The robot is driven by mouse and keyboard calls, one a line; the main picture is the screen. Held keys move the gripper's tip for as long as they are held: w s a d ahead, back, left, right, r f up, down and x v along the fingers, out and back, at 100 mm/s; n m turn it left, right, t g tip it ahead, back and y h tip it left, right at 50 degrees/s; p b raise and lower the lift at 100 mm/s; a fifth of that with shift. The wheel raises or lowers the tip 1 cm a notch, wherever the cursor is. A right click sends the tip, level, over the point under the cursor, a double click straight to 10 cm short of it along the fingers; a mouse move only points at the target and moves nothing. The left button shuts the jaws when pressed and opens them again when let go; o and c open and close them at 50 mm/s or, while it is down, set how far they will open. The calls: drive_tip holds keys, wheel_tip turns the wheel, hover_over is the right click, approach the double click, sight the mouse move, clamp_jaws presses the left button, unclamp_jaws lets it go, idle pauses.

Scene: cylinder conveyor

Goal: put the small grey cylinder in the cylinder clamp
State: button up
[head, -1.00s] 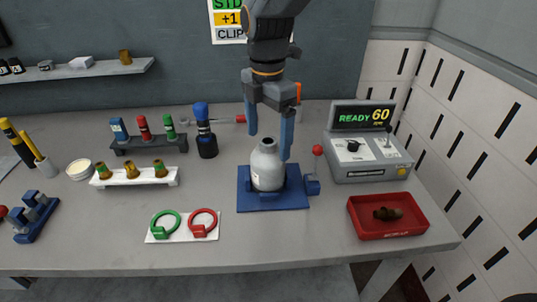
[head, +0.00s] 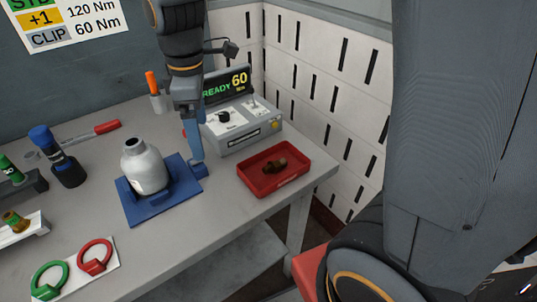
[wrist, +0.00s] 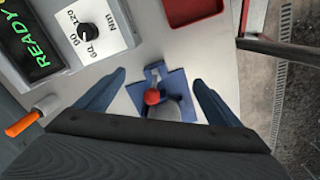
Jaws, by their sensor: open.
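The small grey cylinder (head: 146,172), bottle-shaped with a narrow neck, stands upright in the blue cylinder clamp (head: 143,212) on the bench. My gripper (head: 196,154) is to the right of the cylinder, pointing down near the clamp's lever side. Its fingers overlap in the head view. In the wrist view my gripper (wrist: 158,80) has its fingers wide apart with nothing held. The clamp's red lever knob (wrist: 152,97) shows between them, with the grey cylinder (wrist: 172,113) partly hidden behind it.
The grey control box (head: 240,130) reading READY 60 stands behind my gripper. A red tray (head: 262,185) with a brown part lies to the right.

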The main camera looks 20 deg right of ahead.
drive_tip(key=s+d+f+m, duration=0.2)
drive_tip(key=d+m, duration=0.2)
drive_tip(key=m, duration=0.1)
drive_tip(key=s+d+f+m, duration=0.2)
drive_tip(key=s+d+m, duration=0.1)
drive_tip(key=d+m, duration=0.2)
drive_tip(key=s+d+f+m, duration=0.2)
drive_tip(key=s+d+m, duration=0.1)
drive_tip(key=d+m, duration=0.2)
drive_tip(key=shift+s+f+t, duration=0.2)
drive_tip(key=shift+f+t, duration=0.1)
drive_tip(key=shift+t, duration=0.1)
